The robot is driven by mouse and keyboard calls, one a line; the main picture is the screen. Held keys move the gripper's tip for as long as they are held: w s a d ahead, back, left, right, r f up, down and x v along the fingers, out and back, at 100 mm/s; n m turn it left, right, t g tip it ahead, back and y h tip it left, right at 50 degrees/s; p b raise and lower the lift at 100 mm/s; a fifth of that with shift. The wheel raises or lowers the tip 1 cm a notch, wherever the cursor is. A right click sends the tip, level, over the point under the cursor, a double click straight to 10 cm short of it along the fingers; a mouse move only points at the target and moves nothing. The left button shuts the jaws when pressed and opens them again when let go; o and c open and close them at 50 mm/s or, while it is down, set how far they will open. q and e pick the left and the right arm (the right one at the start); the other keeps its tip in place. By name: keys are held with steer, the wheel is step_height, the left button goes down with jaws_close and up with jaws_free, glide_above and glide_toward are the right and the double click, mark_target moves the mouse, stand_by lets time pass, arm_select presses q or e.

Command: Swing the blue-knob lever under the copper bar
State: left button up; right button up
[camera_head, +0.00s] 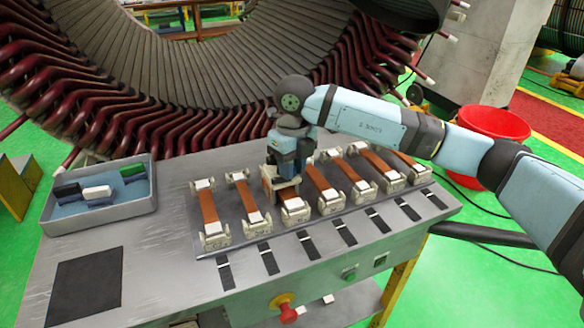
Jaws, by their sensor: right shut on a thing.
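My right gripper (284,184) reaches down from above onto the third fixture from the left in a row on the bench. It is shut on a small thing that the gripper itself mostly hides. The copper bar (291,196) of that fixture shows little, with a pale clamp block (294,206) at its near end. I cannot make out a blue-knob lever; the gripper covers the spot. My left gripper is not in view.
Neighbouring copper bars (248,202) and (320,181) lie close on both sides, in pale holders. A grey tray (100,215) with several blocks stands at the left. The large stator (180,75) rises behind. A red emergency knob (287,312) is at the front edge.

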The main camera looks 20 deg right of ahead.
steer(key=o, duration=0.9)
steer(key=shift+r, duration=0.15)
steer(key=r, duration=1.3)
steer(key=shift+w+d+r+p, duration=0.1)
steer(key=shift+d+r+p, duration=0.2)
steer(key=shift+r, duration=0.05)
steer(key=shift+f, duration=0.1)
